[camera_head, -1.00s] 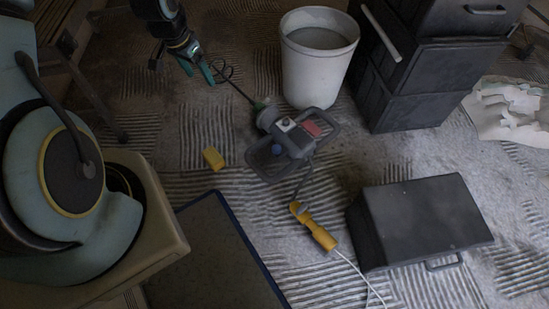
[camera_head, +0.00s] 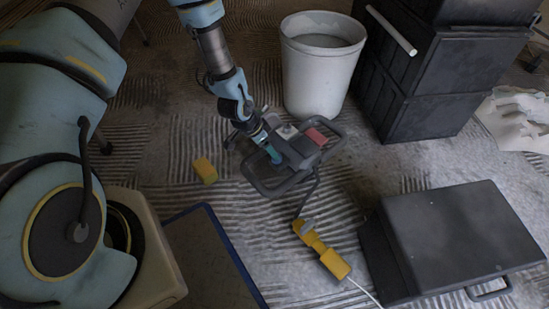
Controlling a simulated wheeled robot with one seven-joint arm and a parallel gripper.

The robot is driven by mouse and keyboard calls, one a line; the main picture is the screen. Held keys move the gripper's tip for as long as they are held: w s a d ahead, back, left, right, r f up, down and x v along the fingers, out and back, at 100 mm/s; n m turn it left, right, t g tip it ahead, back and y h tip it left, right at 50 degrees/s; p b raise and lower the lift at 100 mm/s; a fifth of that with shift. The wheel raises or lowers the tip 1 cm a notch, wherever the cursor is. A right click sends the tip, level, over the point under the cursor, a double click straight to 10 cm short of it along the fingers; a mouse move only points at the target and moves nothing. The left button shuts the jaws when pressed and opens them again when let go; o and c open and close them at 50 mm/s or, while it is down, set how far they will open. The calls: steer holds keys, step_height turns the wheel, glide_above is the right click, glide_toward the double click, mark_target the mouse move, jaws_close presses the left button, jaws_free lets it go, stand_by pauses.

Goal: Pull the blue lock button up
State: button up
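A grey power tool (camera_head: 291,147) with a black looped handle frame (camera_head: 262,188) and a red part (camera_head: 317,136) lies on the floor in the middle of the head view. My arm reaches down from the top to the tool's left side. My gripper (camera_head: 272,154) is at the spot on the tool where the blue button was visible, its teal fingertips pointing down. The blue lock button is mostly or wholly hidden there; I cannot tell it from the fingertips. Whether the fingers are open or shut on it does not show.
A white bucket (camera_head: 318,85) stands behind the tool, with stacked black cases (camera_head: 425,105) to its right. A dark box (camera_head: 445,240) is at lower right. A yellow plug connector (camera_head: 325,255) and a yellow sponge-like block (camera_head: 205,170) lie nearby. A blue-edged board (camera_head: 215,260) lies in front.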

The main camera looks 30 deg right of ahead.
steer(key=b+x, duration=0.1)
steer(key=x, duration=0.5)
steer(key=shift+b, duration=0.4)
jaws_close()
stand_by(1.0)
